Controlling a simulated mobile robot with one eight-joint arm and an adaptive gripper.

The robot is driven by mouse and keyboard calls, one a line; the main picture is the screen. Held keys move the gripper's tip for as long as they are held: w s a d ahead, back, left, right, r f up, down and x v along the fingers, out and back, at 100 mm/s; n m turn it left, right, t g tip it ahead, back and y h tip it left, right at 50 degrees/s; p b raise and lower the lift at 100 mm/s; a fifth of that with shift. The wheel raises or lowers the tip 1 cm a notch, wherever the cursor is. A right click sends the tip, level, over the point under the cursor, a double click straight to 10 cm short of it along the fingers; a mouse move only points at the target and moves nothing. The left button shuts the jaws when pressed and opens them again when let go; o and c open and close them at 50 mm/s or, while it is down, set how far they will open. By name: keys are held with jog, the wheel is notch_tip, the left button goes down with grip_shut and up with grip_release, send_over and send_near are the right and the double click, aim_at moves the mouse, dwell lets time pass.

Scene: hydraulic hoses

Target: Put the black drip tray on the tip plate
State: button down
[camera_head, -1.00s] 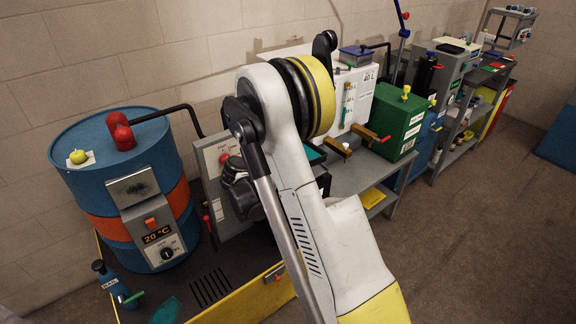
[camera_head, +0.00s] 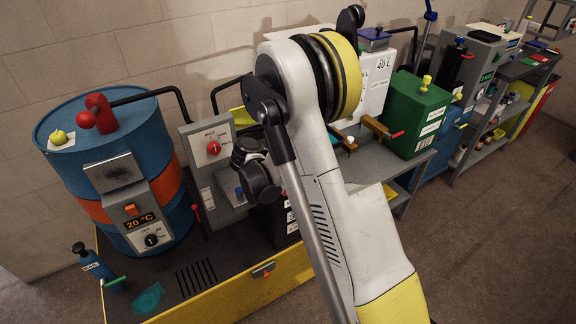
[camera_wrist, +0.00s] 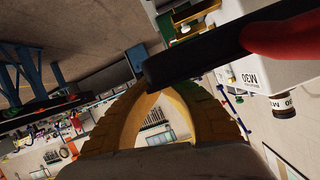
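I cannot pick out the black drip tray or the tip plate for certain. In the wrist view the yellow fingers of my gripper (camera_wrist: 163,92) arch inward, and their ends are partly hidden by a thick black bar (camera_wrist: 195,58). A rounded red part (camera_wrist: 290,38) overlaps the bar's right end. I cannot tell what the bar is, or whether the fingers touch it. In the head view my arm hides the gripper. A dark box-like thing with white labels (camera_head: 267,222) is partly hidden behind my arm, beside the grey panel (camera_head: 207,146).
A blue and orange drum (camera_head: 88,195) with a red tap (camera_head: 99,113) stands at left. A green can (camera_head: 415,115) is on the grey bench. Floor at right is clear.

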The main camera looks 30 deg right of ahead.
jog(key=b, duration=0.3)
send_over(289, 174)
notch_tip(289, 174, down, 6)
jog(key=shift+r, duration=0.2)
notch_tip(289, 174, down, 4)
jog(key=shift+f+b, duration=0.1)
jog(key=shift+b, duration=0.9)
jog(key=shift+d+r, duration=0.1)
jog(key=shift+r, duration=0.1)
jog(key=c, duration=1.6)
grip_release()
